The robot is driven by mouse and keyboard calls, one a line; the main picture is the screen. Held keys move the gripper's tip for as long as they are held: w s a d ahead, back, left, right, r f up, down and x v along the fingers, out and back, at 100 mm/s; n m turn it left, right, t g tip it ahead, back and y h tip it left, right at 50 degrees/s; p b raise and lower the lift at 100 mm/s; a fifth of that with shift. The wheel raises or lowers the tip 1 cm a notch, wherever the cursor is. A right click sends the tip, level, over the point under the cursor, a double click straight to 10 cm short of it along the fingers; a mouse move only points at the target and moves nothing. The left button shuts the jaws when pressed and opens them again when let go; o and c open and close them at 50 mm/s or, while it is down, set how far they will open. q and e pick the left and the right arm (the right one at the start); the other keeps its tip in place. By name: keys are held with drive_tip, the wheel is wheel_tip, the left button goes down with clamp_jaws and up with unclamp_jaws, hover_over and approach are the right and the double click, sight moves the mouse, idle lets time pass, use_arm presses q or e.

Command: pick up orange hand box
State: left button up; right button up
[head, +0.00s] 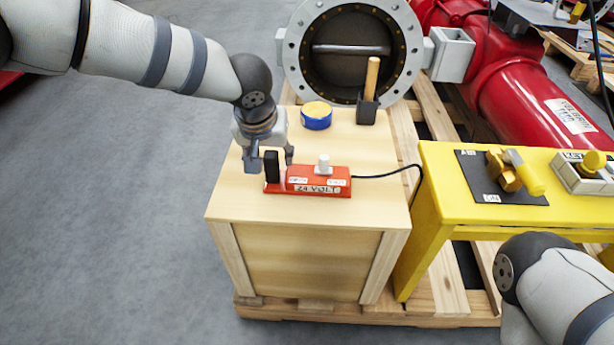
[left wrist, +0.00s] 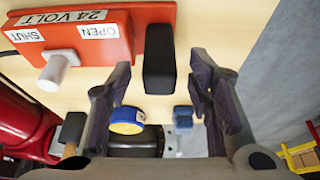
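The orange hand box (head: 319,181) lies on the wooden crate's top (head: 235,195), marked "24 VOLT". It has a white knob (head: 323,165), a black upright block (head: 272,167) at its left end and a black cable on its right. In the left wrist view the orange box (left wrist: 130,40) is upper left, with the black block (left wrist: 159,60) between my finger lines. My left gripper (head: 269,158) is open and empty, its fingers on either side of the block. I cannot tell whether they touch it. My right gripper is out of view; only its arm shows.
A blue and yellow roll (head: 316,116) and a black holder with a wooden handle (head: 368,100) stand farther back on the crate. A yellow table (head: 440,170) with valve parts stands to the right. A large flanged pipe (head: 290,70) is behind. Grey floor is free at left.

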use_arm(q)
clamp_jaws()
drive_tip(key=shift+r, duration=0.15)
wheel_tip(320, 180, up, 8)
drive_tip(key=shift+r, duration=0.2)
wheel_tip(320, 180, down, 5)
drive_tip(key=shift+f, duration=1.4)
